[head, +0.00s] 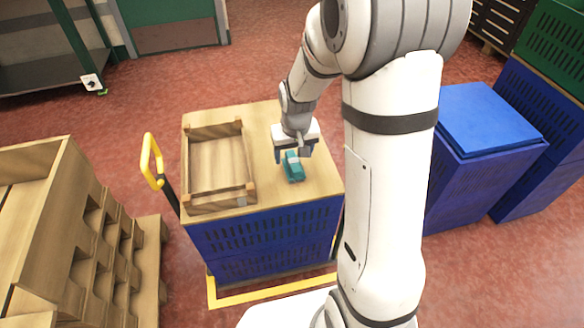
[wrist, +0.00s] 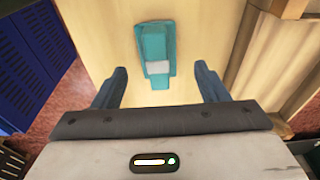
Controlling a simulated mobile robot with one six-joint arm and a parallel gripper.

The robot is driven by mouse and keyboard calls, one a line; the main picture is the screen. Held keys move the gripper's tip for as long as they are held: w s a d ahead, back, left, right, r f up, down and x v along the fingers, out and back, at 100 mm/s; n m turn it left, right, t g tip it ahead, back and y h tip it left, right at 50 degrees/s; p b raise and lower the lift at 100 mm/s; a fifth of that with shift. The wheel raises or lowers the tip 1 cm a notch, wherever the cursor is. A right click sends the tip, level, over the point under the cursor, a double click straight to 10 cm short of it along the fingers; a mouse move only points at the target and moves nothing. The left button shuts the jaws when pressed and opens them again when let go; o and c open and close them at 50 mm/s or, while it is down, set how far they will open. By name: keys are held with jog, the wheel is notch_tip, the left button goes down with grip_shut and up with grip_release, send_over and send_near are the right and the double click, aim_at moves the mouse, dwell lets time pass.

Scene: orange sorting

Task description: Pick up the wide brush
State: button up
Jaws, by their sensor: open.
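The wide brush (head: 293,168) is teal with a pale band and lies on the wooden top (head: 315,184) of the blue crate stack. It also shows in the wrist view (wrist: 154,46), centred ahead of the fingers, with its narrower end toward me. My gripper (head: 294,155) is open above the wooden top, close to the brush. I cannot tell the exact height of the fingertips above the top.
An empty wooden tray (head: 187,168) sits on the same top, left of the brush. Blue crates (head: 270,240) support the top, with a yellow handle (head: 151,160) at the left.

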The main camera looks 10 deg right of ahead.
aim_at(293, 161)
jog(key=f, duration=0.2)
jog(key=w+f+b, duration=0.1)
jog(key=f, duration=0.3)
jog(key=shift+w+d+f, duration=0.15)
jog(key=shift+w+f, duration=0.2)
jog(key=shift+c, duration=0.4)
jog(key=c, duration=0.9)
